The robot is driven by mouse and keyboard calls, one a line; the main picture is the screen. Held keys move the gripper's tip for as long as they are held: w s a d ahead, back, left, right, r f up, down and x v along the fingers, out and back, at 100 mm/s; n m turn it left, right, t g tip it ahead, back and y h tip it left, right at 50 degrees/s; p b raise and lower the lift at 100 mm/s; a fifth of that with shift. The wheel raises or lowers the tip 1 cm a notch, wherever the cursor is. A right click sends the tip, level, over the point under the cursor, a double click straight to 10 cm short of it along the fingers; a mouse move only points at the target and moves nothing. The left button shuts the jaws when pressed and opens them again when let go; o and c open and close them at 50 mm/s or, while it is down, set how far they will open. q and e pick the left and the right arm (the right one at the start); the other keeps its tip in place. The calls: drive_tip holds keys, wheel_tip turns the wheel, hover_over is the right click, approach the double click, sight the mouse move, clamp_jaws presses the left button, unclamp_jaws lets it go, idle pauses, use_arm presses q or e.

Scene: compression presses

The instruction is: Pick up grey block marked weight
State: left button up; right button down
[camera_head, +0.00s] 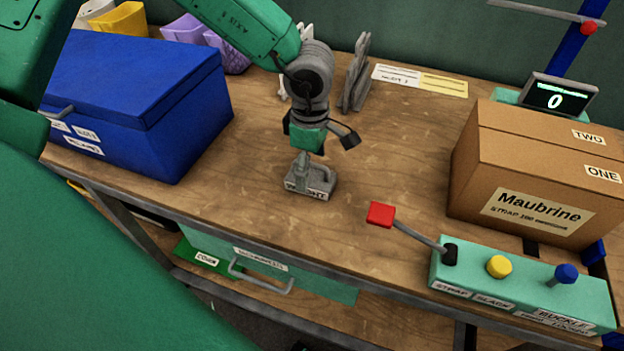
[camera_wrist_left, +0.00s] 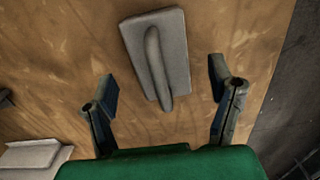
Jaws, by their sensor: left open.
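The grey block marked weight (camera_head: 311,184) sits on the wooden table near its front edge, with a handle on top and a label on its front. In the left wrist view the grey block (camera_wrist_left: 178,45) lies beyond the fingertips, its bar handle running lengthwise. My left gripper (camera_head: 322,143) is open and empty above the block, pointing down, with no contact visible. Its two fingers also show in the left wrist view (camera_wrist_left: 164,85), spread apart with the block between and ahead of them. My right gripper is not in view.
A blue chest (camera_head: 135,100) stands at the left and a cardboard box (camera_head: 475,180) at the right. A green control panel (camera_head: 470,272) with a red-tipped lever (camera_head: 381,214) lies along the right front edge. Grey upright pieces (camera_head: 356,75) stand behind the gripper.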

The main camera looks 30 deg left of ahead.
sight(311, 175)
use_arm(q)
drive_tip(key=f, duration=0.3)
drive_tip(key=shift+a+f+b, duration=0.3)
drive_tip(key=shift+f+b, duration=0.05)
drive_tip(key=shift+f, duration=0.05)
drive_tip(key=shift+d+r, duration=0.15)
drive_tip(key=shift+d, duration=0.3)
drive_tip(key=c, duration=0.6)
clamp_jaws()
drive_tip(key=shift+r, duration=0.1)
